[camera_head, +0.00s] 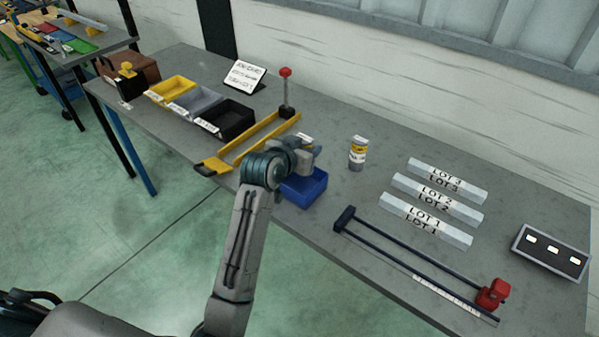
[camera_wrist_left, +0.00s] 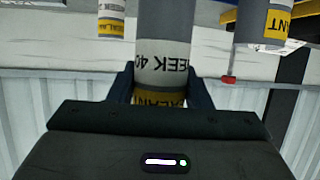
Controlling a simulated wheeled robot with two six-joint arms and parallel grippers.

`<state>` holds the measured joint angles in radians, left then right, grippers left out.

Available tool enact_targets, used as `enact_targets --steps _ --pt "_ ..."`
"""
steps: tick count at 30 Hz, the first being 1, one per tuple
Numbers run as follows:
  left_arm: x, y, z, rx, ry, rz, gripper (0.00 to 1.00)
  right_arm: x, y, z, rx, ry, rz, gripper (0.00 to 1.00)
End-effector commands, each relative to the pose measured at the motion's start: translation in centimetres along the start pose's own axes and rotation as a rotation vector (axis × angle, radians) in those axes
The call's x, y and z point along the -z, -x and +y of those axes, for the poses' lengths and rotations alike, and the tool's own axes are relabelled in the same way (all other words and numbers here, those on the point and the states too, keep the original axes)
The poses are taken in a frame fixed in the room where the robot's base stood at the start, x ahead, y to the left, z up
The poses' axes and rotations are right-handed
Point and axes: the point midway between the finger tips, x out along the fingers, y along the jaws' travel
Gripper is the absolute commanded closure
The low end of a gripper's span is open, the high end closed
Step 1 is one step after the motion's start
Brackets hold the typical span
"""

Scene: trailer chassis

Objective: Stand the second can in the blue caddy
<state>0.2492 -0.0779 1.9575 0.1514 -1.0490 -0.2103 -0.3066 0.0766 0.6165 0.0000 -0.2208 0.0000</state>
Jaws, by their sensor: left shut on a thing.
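The blue caddy (camera_head: 305,191) sits near the table's front edge, partly covered by my left arm. My left gripper (camera_head: 312,150) is over its back part, shut on a grey-and-white can with a yellow band. The held can (camera_wrist_left: 163,40) fills the middle of the left wrist view, which is upside down. A standing can (camera_head: 357,153) is on the table right of the caddy; it also shows in the wrist view (camera_wrist_left: 112,22). Another can (camera_wrist_left: 263,22) shows in the wrist view; I cannot tell whether it stands in the caddy. The held can's bottom is hidden. My right gripper is not in view.
A yellow frame with a red-knobbed post (camera_head: 285,90) lies left of the caddy. Yellow, grey and black bins (camera_head: 230,118) stand farther left. White LOT blocks (camera_head: 425,222) and a black rail with a red end (camera_head: 420,262) lie right. Bare table lies around the standing can.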

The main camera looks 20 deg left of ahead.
Motion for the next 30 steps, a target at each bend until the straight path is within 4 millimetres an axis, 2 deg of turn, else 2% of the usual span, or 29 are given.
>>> enact_targets --steps 3,15,27,28,30 --pt "-2.2 -0.8 0.0 0.001 -0.001 -0.005 0.85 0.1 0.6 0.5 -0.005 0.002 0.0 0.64" --pt "-6.6 -2.6 -0.1 0.001 -0.001 -0.002 0.85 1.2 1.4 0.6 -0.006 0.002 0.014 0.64" --pt "-7.3 -2.9 0.0 0.001 0.0 0.001 0.85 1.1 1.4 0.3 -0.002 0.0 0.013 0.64" --pt "-7.5 -3.0 0.0 0.001 0.0 0.0 0.53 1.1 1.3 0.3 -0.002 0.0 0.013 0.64" --pt "-7.4 -2.9 0.0 0.001 0.0 0.0 0.4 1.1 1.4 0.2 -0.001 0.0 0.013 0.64"
